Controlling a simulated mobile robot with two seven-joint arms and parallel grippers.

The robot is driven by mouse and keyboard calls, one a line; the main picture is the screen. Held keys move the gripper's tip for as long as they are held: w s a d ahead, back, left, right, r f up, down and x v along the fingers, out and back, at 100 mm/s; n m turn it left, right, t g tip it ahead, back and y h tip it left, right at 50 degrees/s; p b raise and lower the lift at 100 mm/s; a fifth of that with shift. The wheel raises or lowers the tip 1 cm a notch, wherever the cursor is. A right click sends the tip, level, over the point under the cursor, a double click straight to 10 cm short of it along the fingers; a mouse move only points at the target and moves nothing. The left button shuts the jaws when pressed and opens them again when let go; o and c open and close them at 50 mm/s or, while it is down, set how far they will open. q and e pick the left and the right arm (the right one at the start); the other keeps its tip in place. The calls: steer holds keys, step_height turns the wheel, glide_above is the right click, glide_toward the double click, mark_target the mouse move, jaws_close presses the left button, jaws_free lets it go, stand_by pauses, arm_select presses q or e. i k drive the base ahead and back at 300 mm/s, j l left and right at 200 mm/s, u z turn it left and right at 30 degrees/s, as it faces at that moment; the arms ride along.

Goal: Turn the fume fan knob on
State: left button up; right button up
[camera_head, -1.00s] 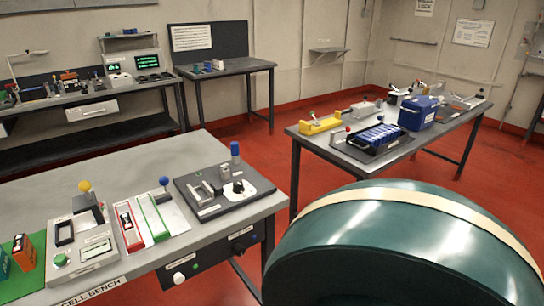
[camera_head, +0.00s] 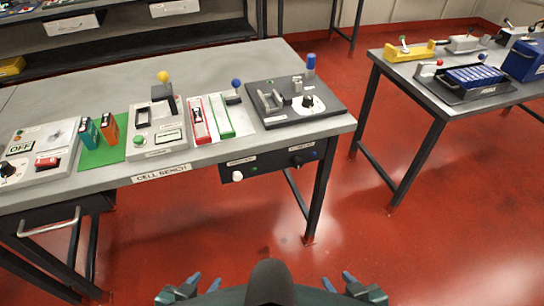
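A dark control panel (camera_head: 270,166) hangs under the right front edge of the cell bench. It carries a white knob (camera_head: 237,176) on its left and a black knob (camera_head: 296,161) on its right. The small labels above them are too blurred to read, so I cannot tell which is the fume fan knob or its setting. My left gripper (camera_head: 203,281) and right gripper (camera_head: 338,280) are low at the bottom edge, well short of the panel. Each shows two blue fingertips apart with nothing between them. Neither touches anything.
The cell bench (camera_head: 80,82) holds several devices, including a black board (camera_head: 272,119) with its own dial. A drawer handle (camera_head: 49,222) sticks out at left. A second table (camera_head: 408,86) stands at right. Red floor (camera_head: 230,235) lies clear before the panel.

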mark_target(295, 160)
steer(key=i+l, duration=0.1)
steer(key=l, duration=0.7)
steer(key=i+l+u, duration=0.1)
steer(key=l, duration=0.75)
steer(key=i+l, duration=0.1)
steer(key=l, duration=0.75)
steer(key=j+u, duration=0.05)
